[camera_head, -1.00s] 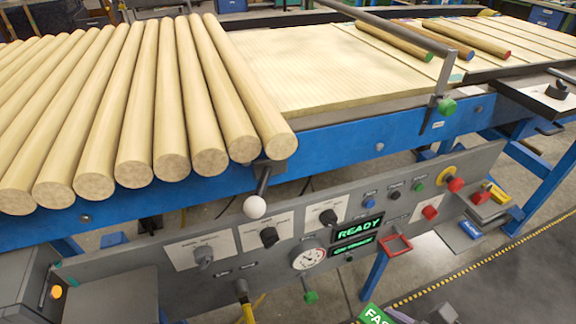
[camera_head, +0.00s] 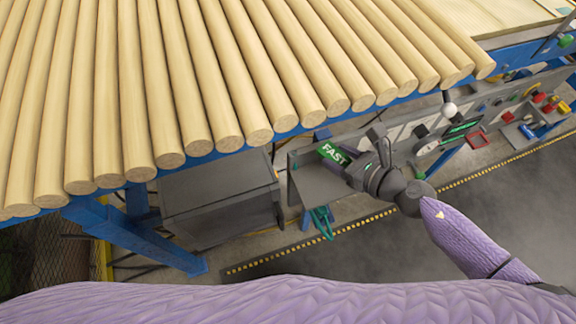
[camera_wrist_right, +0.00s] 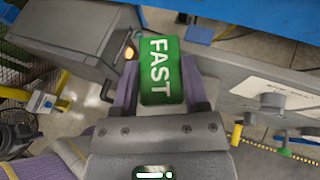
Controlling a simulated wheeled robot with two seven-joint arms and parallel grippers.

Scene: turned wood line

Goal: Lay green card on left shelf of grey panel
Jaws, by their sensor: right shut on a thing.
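The green card (camera_head: 334,153) with white "FAST" lettering is in my right gripper (camera_head: 350,165), at the left end of the grey panel (camera_head: 400,140). In the right wrist view the card (camera_wrist_right: 160,72) sits between the two fingers of my right gripper (camera_wrist_right: 162,88), lettering facing the camera. A flat grey surface (camera_head: 318,188), which looks like the left shelf, lies below the card in the head view. I cannot tell whether the card touches it. My left gripper is not in view.
A large dark grey box (camera_head: 220,190) stands left of the panel; in the wrist view an orange light (camera_wrist_right: 128,53) shows beside it. Wooden rods (camera_head: 200,70) lie above on the blue-framed line. A white ball knob (camera_head: 449,109) hangs farther right.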

